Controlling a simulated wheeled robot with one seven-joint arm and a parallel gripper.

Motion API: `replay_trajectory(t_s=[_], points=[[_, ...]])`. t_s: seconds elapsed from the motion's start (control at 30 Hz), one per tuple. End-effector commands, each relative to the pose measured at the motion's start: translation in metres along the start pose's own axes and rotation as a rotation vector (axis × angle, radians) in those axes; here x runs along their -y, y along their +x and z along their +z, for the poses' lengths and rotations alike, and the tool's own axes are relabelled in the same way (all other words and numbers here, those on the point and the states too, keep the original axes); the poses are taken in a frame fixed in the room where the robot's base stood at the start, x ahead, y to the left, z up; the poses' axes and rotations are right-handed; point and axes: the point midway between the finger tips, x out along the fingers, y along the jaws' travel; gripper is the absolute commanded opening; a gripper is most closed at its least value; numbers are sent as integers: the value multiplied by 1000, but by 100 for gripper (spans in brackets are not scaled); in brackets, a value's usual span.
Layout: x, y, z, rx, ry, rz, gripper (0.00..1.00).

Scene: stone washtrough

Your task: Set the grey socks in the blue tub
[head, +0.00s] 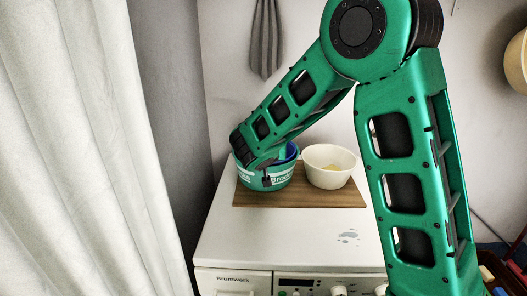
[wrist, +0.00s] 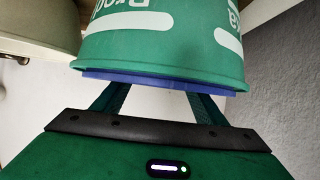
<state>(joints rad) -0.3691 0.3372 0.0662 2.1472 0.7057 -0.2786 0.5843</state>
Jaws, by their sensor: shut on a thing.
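A blue tub shows as a rim (head: 291,152) above a teal tub with white lettering (head: 284,177), and seems to sit inside it. In the wrist view the blue rim (wrist: 160,83) is a thin band along the edge of the teal tub (wrist: 165,52). My gripper (head: 262,168) is at the tubs in the head view. In the wrist view its two fingers (wrist: 158,96) stand apart and pass behind the blue rim, so their tips are hidden. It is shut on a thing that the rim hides. No grey socks can be made out in either view.
A cream bowl (head: 325,180) with something yellow inside stands close right of the tubs. Both stand on a wooden board (head: 320,197) on a white washing machine (head: 285,235). A grey striped cloth (head: 265,40) hangs on the wall. A pale curtain (head: 70,150) is at left.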

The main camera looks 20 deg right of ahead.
Motion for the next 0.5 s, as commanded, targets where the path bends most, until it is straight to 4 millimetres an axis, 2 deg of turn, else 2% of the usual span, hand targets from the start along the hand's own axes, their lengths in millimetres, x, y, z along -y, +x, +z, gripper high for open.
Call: replay_trajectory(t_s=[0.13, 0.17, 0.23, 0.5], points=[[0, 1, 2, -1, 0, 0, 42], [0, 1, 2, 0, 0, 0, 68], [0, 1, 2, 0, 0, 0, 84], [0, 1, 1, 0, 1, 0, 84]])
